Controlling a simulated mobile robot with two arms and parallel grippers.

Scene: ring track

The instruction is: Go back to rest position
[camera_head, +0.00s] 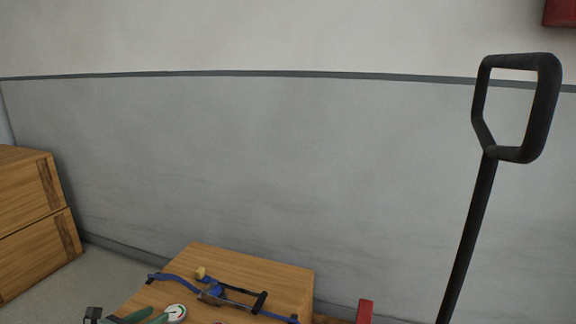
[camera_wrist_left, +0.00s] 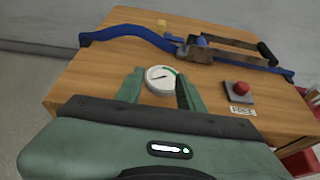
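My left gripper (camera_wrist_left: 160,88) is green and shows over the table in the left wrist view. Its two fingers are apart, and a round white dial (camera_wrist_left: 158,78) with a green mark shows between their tips. I cannot tell whether the fingers touch the dial. In the head view part of the left gripper (camera_head: 146,317) shows at the bottom edge, by the dial (camera_head: 176,312). My right gripper is not in view.
A blue-and-dark track-like frame (camera_head: 215,292) with a yellow piece lies on the wooden table (camera_head: 270,273). A red button (camera_wrist_left: 241,88) sits on the table. Wooden boxes (camera_head: 35,220) stand left. A black loop handle (camera_head: 470,235) rises at right. A grey wall is behind.

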